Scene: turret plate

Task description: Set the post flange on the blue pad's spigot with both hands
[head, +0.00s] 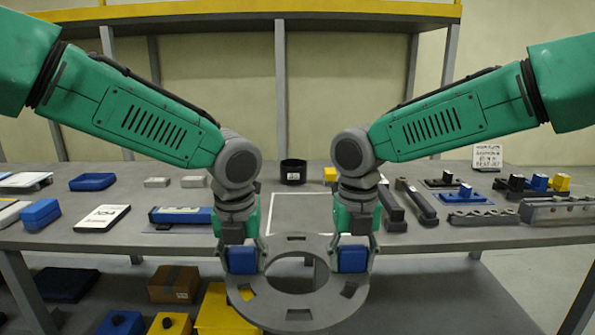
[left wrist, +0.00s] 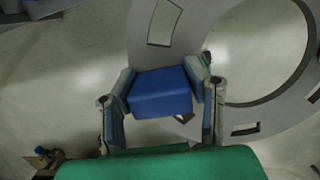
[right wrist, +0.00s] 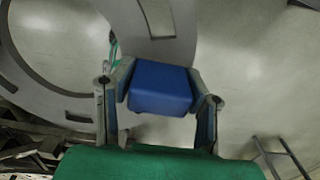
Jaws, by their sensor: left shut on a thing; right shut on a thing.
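The post flange is a flat grey ring (head: 255,305) with a large central hole, several slots and two blue grip blocks. My left gripper (head: 243,260) is shut on the left blue block (left wrist: 160,92); my right gripper (head: 353,259) is shut on the right blue block (right wrist: 160,88). The ring hangs roughly level between both hands, in front of the table's front edge in the head view. Both wrist views show the fingers on either side of a block, with part of the grey ring beyond. I cannot make out a blue pad with a spigot for certain.
The grey table (head: 130,239) has a white-outlined square (head: 303,213) in the middle and a black cup (head: 293,171) behind it. Blue boxes and a white card (head: 102,218) lie left. Dark bars and small fixtures (head: 462,193) stand right. Yellow boxes (head: 220,310) sit below.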

